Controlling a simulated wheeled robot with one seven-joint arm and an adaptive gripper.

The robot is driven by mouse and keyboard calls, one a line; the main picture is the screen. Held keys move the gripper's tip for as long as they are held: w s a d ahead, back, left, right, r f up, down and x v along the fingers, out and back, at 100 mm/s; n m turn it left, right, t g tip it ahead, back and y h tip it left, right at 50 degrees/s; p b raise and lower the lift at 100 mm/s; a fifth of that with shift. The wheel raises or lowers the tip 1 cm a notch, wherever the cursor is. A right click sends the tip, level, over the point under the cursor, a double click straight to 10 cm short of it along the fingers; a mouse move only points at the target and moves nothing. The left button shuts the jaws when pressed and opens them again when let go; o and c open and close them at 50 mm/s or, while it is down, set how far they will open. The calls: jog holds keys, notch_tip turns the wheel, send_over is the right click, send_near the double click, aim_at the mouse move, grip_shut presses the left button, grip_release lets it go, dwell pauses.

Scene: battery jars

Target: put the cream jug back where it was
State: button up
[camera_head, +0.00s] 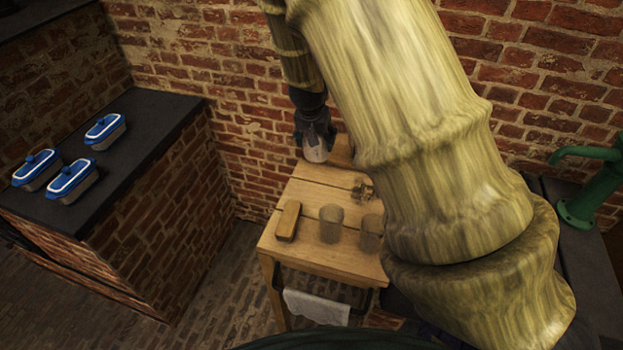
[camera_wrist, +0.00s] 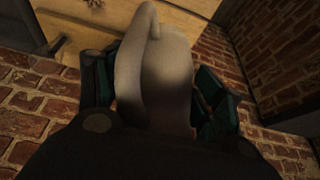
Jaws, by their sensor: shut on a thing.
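The cream jug (camera_head: 316,149) is pale and hangs below my gripper (camera_head: 315,132) at the far end of the wooden table (camera_head: 272,243). In the wrist view the jug (camera_wrist: 165,70) fills the space between the dark green fingers of my gripper (camera_wrist: 160,95), with its handle toward the upper left. My gripper is shut on it. I cannot tell whether the jug's base touches the tabletop or is a little above it.
Two glass jars (camera_head: 331,224) (camera_head: 370,233) stand near the table's front, beside a wooden block (camera_head: 288,221). A small metal object (camera_head: 362,189) lies behind them. Blue-lidded dishes (camera_head: 105,131) sit on the dark counter at left. A green pump (camera_head: 587,190) stands at right. Brick walls enclose the table's back.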

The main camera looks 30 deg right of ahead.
aim_at(316, 157)
notch_tip(316, 157, down, 6)
jog(key=shift+d+r+p, duration=0.1)
jog(key=shift+r+p, duration=0.05)
jog(key=shift+p, duration=0.5)
jog(key=shift+s+f, duration=0.15)
jog(key=shift+f, duration=0.45)
jog(key=shift+f+p, duration=0.55)
jog(key=shift+f, duration=1)
jog(key=o, duration=1.6)
jog(key=shift+f, duration=0.1)
jog(key=shift+b+v, duration=1.15)
jog(key=shift+v, duration=4.95)
